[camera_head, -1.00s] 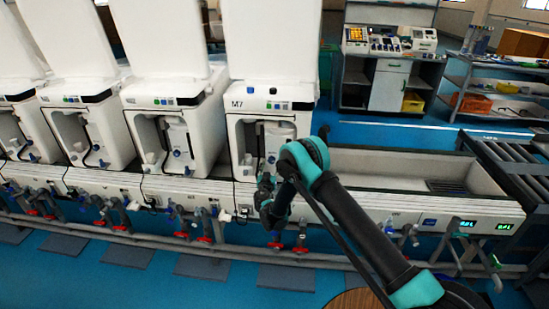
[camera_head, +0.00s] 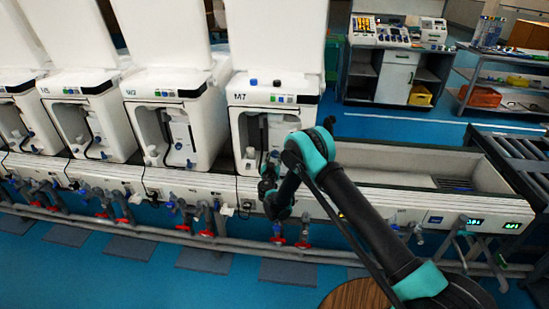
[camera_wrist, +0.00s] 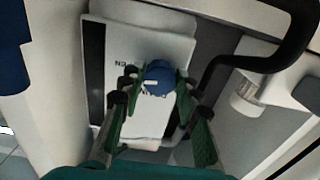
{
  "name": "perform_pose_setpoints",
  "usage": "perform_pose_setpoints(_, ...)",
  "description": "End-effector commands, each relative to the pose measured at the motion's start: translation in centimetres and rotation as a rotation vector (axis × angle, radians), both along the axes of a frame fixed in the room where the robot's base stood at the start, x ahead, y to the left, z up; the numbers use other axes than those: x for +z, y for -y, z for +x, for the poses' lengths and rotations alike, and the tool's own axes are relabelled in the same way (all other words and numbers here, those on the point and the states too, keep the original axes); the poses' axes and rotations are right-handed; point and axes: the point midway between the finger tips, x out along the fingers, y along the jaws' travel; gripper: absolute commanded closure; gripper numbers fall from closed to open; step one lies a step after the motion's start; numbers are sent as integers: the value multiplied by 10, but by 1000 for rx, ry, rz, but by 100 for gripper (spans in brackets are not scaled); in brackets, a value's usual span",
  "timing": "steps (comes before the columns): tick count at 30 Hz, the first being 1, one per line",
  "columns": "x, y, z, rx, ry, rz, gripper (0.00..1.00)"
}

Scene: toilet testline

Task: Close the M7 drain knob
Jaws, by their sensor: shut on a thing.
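The M7 unit (camera_head: 272,98) is a white toilet on the test line in the head view, right of the other toilets, with its number on the front edge. The drain knob (camera_wrist: 159,77) is a round blue knob with a white mark in the wrist view. It sits in front of a white panel (camera_wrist: 150,40) with dark lettering, partly hidden. My gripper (camera_wrist: 156,88) has its two green fingers on either side of the knob and is shut on it. In the head view my arm reaches to the front of M7 and hides the knob there.
A black curved hose (camera_wrist: 275,60) and a white fitting (camera_wrist: 250,95) lie close right of my gripper in the wrist view. Red valve handles (camera_head: 303,245) stick out below the bench. A long open trough (camera_head: 400,170) extends right of M7.

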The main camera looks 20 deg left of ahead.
Motion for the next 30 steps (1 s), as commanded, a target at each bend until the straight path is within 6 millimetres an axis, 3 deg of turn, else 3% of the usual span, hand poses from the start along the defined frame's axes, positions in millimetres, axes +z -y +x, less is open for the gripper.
perform_pose_setpoints(11,0,0,0,0,25,-102,97)
perform_pose_setpoints(30,0,0,-1,0,158,-659,97)
